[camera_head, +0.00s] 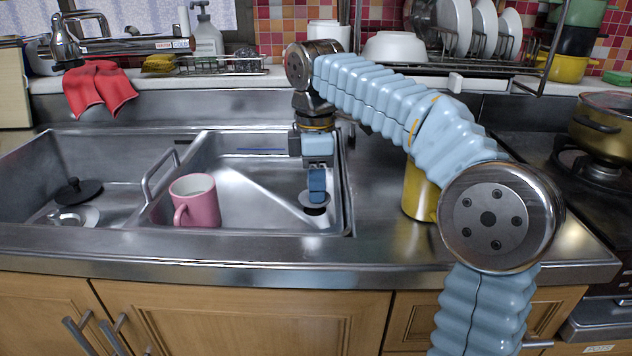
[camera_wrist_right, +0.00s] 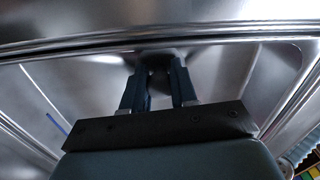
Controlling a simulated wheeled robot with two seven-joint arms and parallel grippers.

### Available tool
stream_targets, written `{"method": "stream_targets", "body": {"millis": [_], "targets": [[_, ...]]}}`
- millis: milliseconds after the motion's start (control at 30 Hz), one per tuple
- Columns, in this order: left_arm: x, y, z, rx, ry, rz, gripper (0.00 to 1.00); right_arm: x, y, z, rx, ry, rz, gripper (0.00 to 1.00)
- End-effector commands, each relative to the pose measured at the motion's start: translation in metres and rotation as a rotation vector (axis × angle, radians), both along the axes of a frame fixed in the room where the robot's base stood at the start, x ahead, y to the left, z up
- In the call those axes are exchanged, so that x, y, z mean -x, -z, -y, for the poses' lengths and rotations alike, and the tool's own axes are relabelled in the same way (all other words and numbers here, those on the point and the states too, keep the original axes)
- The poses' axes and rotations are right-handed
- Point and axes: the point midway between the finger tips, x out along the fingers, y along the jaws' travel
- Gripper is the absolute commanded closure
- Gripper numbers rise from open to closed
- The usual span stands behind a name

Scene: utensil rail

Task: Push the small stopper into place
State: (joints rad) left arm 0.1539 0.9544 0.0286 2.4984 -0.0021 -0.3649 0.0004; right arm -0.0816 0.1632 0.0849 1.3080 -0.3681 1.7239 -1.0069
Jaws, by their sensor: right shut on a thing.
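My right gripper (camera_head: 317,192) reaches down into the right sink basin (camera_head: 250,170), its blue fingers pointing downward at a round metal drain (camera_head: 305,199). It is shut on a small dark thing, taken to be the small stopper (camera_head: 316,210), which sits low at the drain. In the right wrist view my gripper (camera_wrist_right: 160,75) has its two dark fingers close together, with a dark shape beyond the tips. The fingers hide much of the stopper, and I cannot tell how deep it sits. My left gripper is not in view.
A pink mug (camera_head: 197,203) stands left of my gripper. The left basin holds a larger black stopper (camera_head: 77,190) beside its drain (camera_head: 75,216). A yellow container (camera_head: 418,192) stands on the counter behind my right arm.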

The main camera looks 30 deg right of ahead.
Motion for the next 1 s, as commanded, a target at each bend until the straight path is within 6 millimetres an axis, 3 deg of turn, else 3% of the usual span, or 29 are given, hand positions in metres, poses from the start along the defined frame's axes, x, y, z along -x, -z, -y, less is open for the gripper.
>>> {"method": "stream_targets", "body": {"millis": [1000], "targets": [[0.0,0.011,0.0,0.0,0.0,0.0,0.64,0.0,0.019,0.0,0.0,0.0,0.0,1.0]]}}
